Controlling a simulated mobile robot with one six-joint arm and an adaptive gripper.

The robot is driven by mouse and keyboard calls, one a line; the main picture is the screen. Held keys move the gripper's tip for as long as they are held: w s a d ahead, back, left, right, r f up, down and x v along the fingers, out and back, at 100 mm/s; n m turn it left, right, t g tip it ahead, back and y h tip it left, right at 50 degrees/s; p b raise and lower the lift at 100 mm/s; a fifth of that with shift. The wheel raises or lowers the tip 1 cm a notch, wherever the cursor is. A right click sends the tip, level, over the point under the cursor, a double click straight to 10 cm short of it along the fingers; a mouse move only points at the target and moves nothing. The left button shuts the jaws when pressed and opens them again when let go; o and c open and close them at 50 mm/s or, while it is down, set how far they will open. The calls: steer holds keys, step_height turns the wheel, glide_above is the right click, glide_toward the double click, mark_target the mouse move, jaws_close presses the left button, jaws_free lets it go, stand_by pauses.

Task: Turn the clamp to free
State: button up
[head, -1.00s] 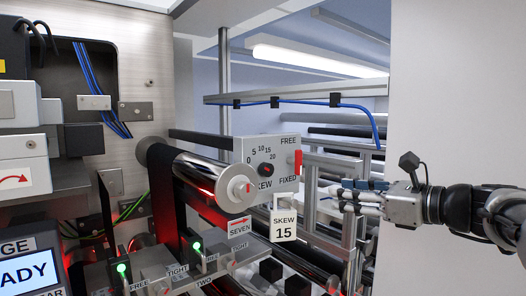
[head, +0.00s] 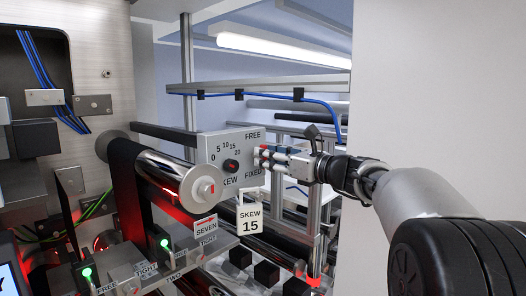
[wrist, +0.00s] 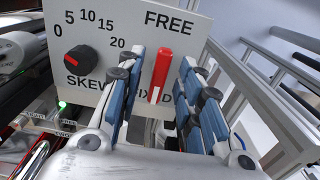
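The skew box (head: 232,139) is a pale grey panel with a dial, the word FREE above and FIXED below at its right side. The clamp is a red lever (wrist: 163,66) with a pale strip at its lower part, standing near upright between FREE and the partly covered FIXED label. My gripper (wrist: 161,68) is open, with one blue-padded finger on each side of the lever. Gaps show between the lever and both fingers. In the head view my gripper (head: 262,156) is at the right edge of the box and mostly hides the lever.
The black dial (wrist: 78,60) is left of the lever. A SKEW 15 tag (head: 249,219) hangs below the box. A shiny roller (head: 172,170) is at the left, with metal frame bars (head: 187,95) behind. A pale wall (head: 430,90) is at the right.

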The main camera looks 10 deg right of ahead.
steer(key=shift+x, duration=1.25)
steer(key=shift+c, duration=0.3)
jaws_close()
